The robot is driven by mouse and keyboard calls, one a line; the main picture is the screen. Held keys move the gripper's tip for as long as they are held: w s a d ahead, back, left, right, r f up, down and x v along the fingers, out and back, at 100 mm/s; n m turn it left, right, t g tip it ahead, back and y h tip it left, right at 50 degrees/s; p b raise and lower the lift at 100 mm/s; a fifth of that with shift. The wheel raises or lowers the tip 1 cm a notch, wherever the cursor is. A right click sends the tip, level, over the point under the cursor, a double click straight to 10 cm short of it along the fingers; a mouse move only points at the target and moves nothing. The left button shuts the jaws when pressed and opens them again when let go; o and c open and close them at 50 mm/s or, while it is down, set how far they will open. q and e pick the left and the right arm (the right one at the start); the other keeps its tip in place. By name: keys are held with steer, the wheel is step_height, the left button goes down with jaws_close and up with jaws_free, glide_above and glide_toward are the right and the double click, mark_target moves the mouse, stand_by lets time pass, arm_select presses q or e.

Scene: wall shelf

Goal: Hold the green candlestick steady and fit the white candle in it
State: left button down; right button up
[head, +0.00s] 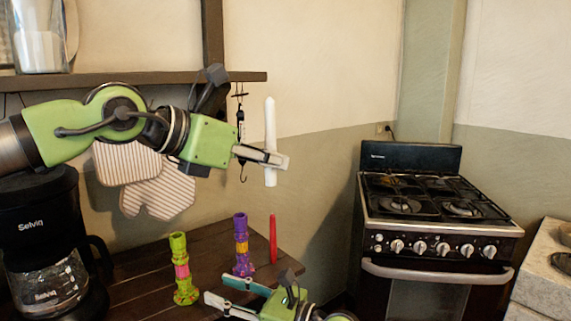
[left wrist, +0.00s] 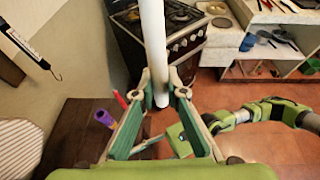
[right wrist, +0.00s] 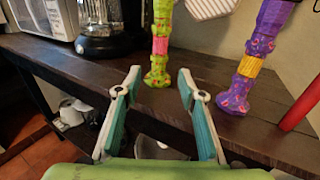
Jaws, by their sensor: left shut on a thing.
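The white candle (head: 270,125) is upright in my left gripper (head: 276,160), high above the table. The left wrist view shows the candle (left wrist: 153,45) between the two fingertips (left wrist: 160,88). The green candlestick (head: 181,272), with a pink and yellow-green pattern, stands upright on the dark wooden table. My right gripper (head: 224,292) is low at the table's front, to the right of the green candlestick in the head view. In the right wrist view its fingers (right wrist: 157,85) are apart with nothing between them, and the green candlestick (right wrist: 160,48) stands beyond them, apart from the fingers.
A purple candlestick (head: 241,247) and a red candle (head: 273,238) stand to the right of the green one on the table (head: 140,280). A coffee maker (head: 45,240) is at the left. A wall shelf (head: 150,77) and a hanging hook scale (head: 241,125) are near my left arm. A stove (head: 420,200) stands right.

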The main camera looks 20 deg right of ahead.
mark_target(187, 277)
arm_select(q)
steer(key=w+a+f+n+t+y, duration=0.1)
steer(key=w+a+f+n+t, duration=0.1)
steer(key=w+a, duration=0.5)
steer(key=w+a+f+n+t+y, duration=0.1)
steer(key=w+a+f+n+t, duration=0.1)
steer(key=w+a, duration=0.4)
steer(key=a+f, duration=0.1)
steer(key=a, duration=0.3)
steer(key=shift+w+a+f, duration=0.25)
steer(key=shift+w+f, duration=0.1)
steer(key=shift+f, duration=0.05)
arm_select(e)
steer(key=x, duration=1.2)
steer(key=shift+c, duration=0.4)
jaws_close()
